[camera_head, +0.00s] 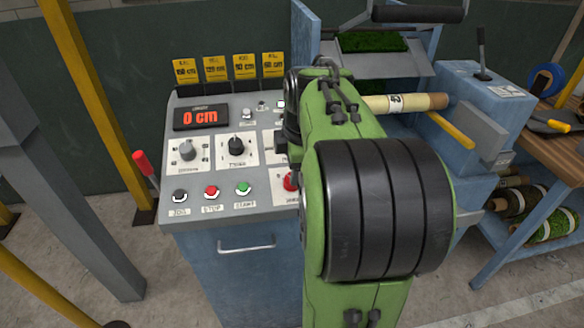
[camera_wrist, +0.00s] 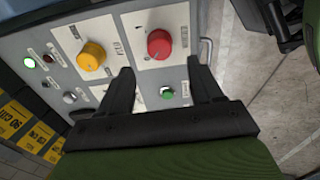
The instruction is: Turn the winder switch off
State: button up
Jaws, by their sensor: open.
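The blue-grey control cabinet (camera_head: 181,217) carries a sloping panel of controls; I cannot read which one is the winder switch. In the wrist view, a yellow knob (camera_wrist: 92,55) and a red knob (camera_wrist: 160,45) sit on white plates. A small silver control (camera_wrist: 69,97) and a lit green lamp (camera_wrist: 29,62) are further left. My gripper (camera_wrist: 160,70) is open over the panel, with a green button (camera_wrist: 167,93) seen between its fingers. In the head view, my arm hides the panel's right side; a grey knob (camera_head: 187,150) and black knob (camera_head: 236,146) show.
A display (camera_head: 201,117) reads 0 cm. Black, red and green push buttons line the front, above a cabinet handle (camera_head: 246,245). Yellow cards (camera_head: 214,68) stand behind. A red-handled lever (camera_head: 142,164) is left; a roll (camera_head: 410,103) and blue machine (camera_head: 468,95) are right.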

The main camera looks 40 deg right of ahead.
jog(key=p+v, duration=0.2)
jog(key=v, duration=0.7)
jog(key=shift+a, duration=0.1)
jog(key=s+a+m+t+y+p, duration=0.1)
jog(key=s+a+m+p, duration=0.2)
jog(key=a, duration=0.7)
jog(key=s+a+f+m+t+p, duration=0.1)
jog(key=s+a+m+p, duration=0.2)
jog(key=s+a+m, duration=0.4)
jog(key=a+m, duration=0.1)
jog(key=a, duration=0.2)
jog(key=shift+s+a+f+y+p, duration=0.15)
jog(key=shift+s+f+y+p, duration=0.15)
jog(key=shift+y, duration=0.1)
